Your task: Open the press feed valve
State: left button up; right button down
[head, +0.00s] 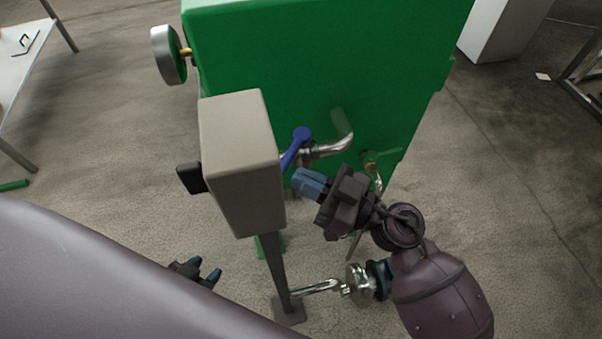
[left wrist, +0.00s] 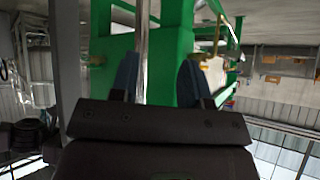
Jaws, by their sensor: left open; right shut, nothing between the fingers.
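A valve with a blue lever (head: 297,146) sits on a shiny pipe (head: 331,145) that comes out of the green machine (head: 310,60); I take it for the press feed valve. The lever slants down to the left, its lower end close to the grey box. My right gripper (head: 306,183) is shut and empty, just below the lever, with a small gap as seen from here. My left gripper (head: 209,275) is open and empty, low at the left of the post. In the left wrist view its fingers (left wrist: 157,75) stand apart, with green parts and a metal post beyond.
A grey box (head: 238,150) on a post (head: 275,270) stands between my grippers, with a black knob (head: 190,178) on its left. A lower pipe (head: 316,287) with a round fitting lies near my right arm. A round gauge (head: 168,55) juts out left.

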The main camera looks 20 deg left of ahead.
pick_arm(q)
jog(key=shift+w+r, duration=0.2)
jog(key=shift+w, duration=0.2)
pick_arm(e)
jog(key=shift+a+r, duration=0.15)
jog(key=shift+a, duration=0.4)
pick_arm(q)
jog(key=shift+s, duration=0.15)
